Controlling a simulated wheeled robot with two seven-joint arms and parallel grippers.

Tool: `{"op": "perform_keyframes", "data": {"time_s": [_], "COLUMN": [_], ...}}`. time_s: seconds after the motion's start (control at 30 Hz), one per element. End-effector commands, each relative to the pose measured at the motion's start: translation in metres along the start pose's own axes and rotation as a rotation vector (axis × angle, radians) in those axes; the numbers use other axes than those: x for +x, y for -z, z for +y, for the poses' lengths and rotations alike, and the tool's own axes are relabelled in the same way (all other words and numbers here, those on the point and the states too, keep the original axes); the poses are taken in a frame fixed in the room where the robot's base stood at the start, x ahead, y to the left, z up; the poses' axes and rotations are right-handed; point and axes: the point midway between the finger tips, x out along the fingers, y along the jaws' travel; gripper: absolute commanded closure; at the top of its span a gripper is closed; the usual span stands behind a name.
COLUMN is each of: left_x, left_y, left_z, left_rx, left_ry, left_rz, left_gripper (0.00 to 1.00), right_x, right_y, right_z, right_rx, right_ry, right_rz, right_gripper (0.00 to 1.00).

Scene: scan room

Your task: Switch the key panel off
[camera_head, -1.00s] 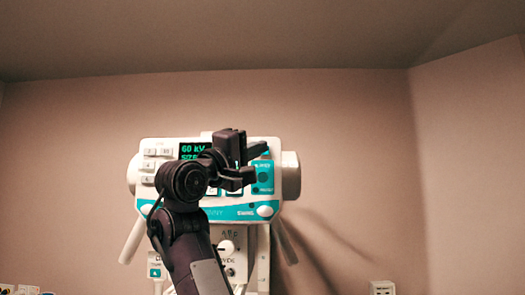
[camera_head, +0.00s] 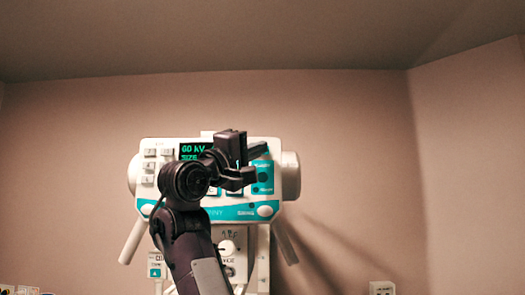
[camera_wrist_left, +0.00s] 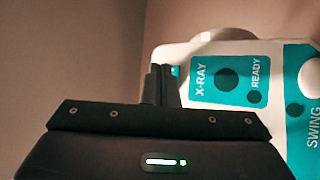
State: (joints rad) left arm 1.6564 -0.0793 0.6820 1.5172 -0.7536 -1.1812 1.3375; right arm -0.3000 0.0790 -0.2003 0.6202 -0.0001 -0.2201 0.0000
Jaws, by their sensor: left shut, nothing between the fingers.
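The key panel (camera_head: 146,191) is a white console with teal sections, mounted in front of the back wall. Its dark display (camera_head: 192,150) is lit with green text reading "60 kV" and "SIZE". My left gripper (camera_head: 259,150) is shut and empty, in front of the panel's upper right part, and hides the middle of it. In the left wrist view the shut fingers (camera_wrist_left: 160,76) point at the panel's edge, beside the teal X-RAY/READY block (camera_wrist_left: 236,84). Whether they touch the panel I cannot tell. My right gripper is not in view.
White handles (camera_head: 133,241) hang below the panel on both sides. A lower white unit with a knob (camera_head: 227,247) sits under it. A small white box (camera_head: 382,288) is at the bottom right. The wall around the panel is clear.

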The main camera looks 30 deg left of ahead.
Motion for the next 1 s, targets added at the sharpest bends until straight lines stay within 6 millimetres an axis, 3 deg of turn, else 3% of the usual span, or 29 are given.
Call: {"op": "perform_keyframes", "data": {"time_s": [1.0], "left_x": [0.0041], "left_y": [0.0035], "left_z": [-0.0040], "left_rx": [0.000], "left_ry": [0.000], "left_rz": [0.001], "left_gripper": [1.00], "right_x": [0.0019], "right_y": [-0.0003], "right_z": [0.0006], "right_rx": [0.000], "right_ry": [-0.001], "right_rz": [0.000], "right_gripper": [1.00]}}
